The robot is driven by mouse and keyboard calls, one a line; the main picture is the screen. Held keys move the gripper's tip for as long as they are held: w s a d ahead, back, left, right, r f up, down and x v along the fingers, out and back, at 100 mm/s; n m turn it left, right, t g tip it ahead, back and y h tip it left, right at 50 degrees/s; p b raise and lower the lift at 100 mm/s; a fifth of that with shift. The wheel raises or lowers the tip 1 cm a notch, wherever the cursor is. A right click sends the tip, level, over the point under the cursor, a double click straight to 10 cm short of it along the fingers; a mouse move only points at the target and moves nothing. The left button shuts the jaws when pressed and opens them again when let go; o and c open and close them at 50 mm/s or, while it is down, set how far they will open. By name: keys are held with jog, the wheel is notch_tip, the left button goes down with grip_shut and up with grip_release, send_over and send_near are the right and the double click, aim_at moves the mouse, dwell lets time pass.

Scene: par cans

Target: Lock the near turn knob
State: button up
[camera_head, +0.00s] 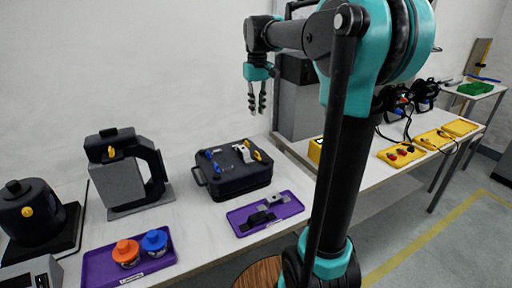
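A yellow turn knob (27,211) sits on the side of a round black device (32,222) at the far left. Another yellow knob (111,151) sits on the upper part of a black-and-grey device (122,180) to its right. I cannot tell from this view whether either knob is locked. A black case (233,176) carries blue and yellow fittings (257,156) on top, too small to read. My gripper (257,108) hangs in the air above and behind the case, fingers down. Its two fingers are apart with nothing between them.
A purple tray (103,273) holds an orange and a blue lidded pot. A second purple tray (286,211) holds dark and grey parts. My arm hides the middle of the bench.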

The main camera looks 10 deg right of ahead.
aim_at(257, 152)
notch_tip(257, 152, down, 17)
jog(key=shift+f, duration=0.15)
dwell(0.5)
grip_shut()
